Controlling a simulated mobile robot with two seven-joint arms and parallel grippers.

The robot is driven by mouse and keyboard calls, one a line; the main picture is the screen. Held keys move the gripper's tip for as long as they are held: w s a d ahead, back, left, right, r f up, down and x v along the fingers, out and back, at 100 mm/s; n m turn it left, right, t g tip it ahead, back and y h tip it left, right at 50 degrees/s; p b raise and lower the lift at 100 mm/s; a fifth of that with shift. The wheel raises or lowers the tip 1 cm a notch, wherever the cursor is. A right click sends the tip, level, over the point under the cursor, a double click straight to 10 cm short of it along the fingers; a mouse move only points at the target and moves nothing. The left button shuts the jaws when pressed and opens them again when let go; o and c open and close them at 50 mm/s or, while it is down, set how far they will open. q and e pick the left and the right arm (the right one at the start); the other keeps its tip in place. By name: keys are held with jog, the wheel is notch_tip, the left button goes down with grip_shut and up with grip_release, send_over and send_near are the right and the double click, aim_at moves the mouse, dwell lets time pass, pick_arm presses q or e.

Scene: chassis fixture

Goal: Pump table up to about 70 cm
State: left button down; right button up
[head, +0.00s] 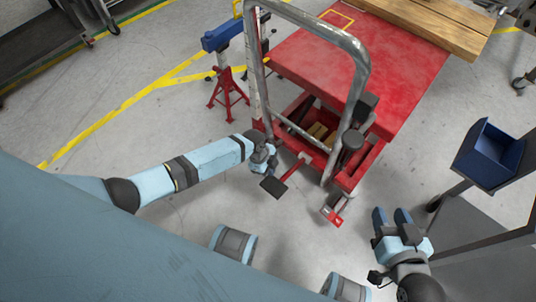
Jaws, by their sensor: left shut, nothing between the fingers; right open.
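The red lift table (380,60) stands at the upper right, with a grey tubular push handle (361,75) at its near end. A red lever with a black foot pad (273,187) sticks out low at its near left, and a smaller red pedal (332,215) sits to the right of it. My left gripper (266,166) is shut and empty, just above the black pad in the picture; I cannot tell whether it touches the lever. My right gripper (391,216) is open and empty, right of the small pedal and apart from the table.
Wooden boards (430,22) lie on the table's far end. A blue bin (488,154) sits on a dark cart at right.

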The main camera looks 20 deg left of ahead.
pick_arm(q)
jog(key=shift+m+g, duration=0.3)
jog(key=shift+m, duration=0.1)
jog(key=f+b, duration=0.4)
jog(key=f, duration=0.1)
jog(key=d+f+b, duration=0.1)
jog(key=f+b, duration=0.1)
jog(key=shift+w+f, duration=0.3)
jog(key=shift+f, duration=0.1)
pick_arm(e)
jog(key=w+a+r+t+y, duration=0.1)
jog(key=a+r+t+y, duration=0.3)
jog(key=r, duration=0.6)
jog(key=shift+w+a+r+t, duration=0.25)
jog(key=shift+w+t, duration=0.15)
jog(key=shift+t, duration=0.3)
